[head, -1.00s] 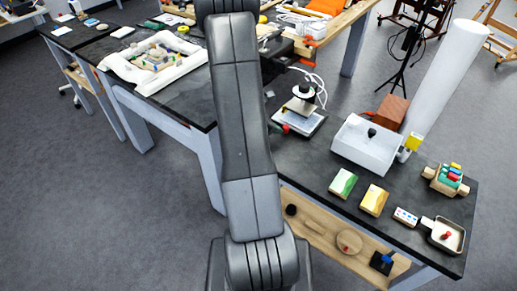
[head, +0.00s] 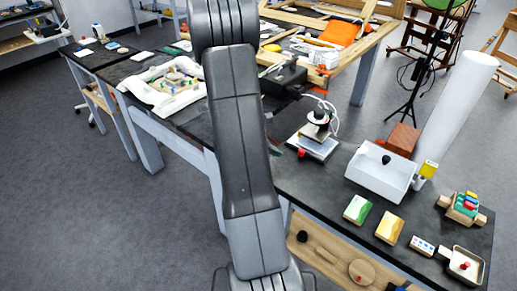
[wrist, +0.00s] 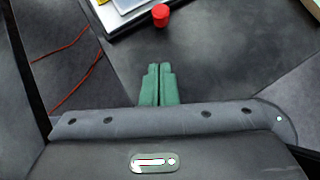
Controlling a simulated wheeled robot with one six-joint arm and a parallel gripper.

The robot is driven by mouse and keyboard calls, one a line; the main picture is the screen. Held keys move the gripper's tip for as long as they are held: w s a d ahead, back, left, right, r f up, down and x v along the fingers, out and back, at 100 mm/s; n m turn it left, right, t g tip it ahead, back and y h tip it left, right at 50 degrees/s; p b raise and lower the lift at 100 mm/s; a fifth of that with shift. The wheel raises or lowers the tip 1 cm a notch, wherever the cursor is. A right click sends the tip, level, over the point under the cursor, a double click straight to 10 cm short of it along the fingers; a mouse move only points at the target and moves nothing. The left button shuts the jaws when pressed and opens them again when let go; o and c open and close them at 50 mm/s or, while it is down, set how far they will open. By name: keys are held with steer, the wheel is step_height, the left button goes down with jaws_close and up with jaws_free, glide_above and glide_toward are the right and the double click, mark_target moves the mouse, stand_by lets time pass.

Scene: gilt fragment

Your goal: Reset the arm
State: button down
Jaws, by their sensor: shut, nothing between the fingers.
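My arm rises through the middle of the head view, dark grey, and hides part of the workbench behind it. My gripper (wrist: 158,84) shows in the wrist view with its two green fingers together and nothing between them. It is over the dark bench top, apart from the red knob (wrist: 161,15) of a device near the top of that view.
The black bench (head: 325,188) holds a microscope-like device (head: 317,130), a white basin (head: 378,172), a green-and-white box (head: 358,209), a yellow box (head: 389,228) and a white tube (head: 455,115). A padded tray (head: 165,86) lies left of my arm. Floor at left is clear.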

steer(key=v, duration=0.6)
steer(key=shift+r, duration=0.2)
steer(key=shift+s, duration=0.1)
steer(key=x, duration=1)
steer(key=d, duration=0.1)
steer(key=w+d, duration=0.1)
steer(key=d, duration=0.1)
steer(key=shift+w, duration=0.25)
steer(key=shift+w+d+p, duration=0.2)
steer(key=shift+d+p, duration=0.1)
steer(key=shift+r, duration=0.1)
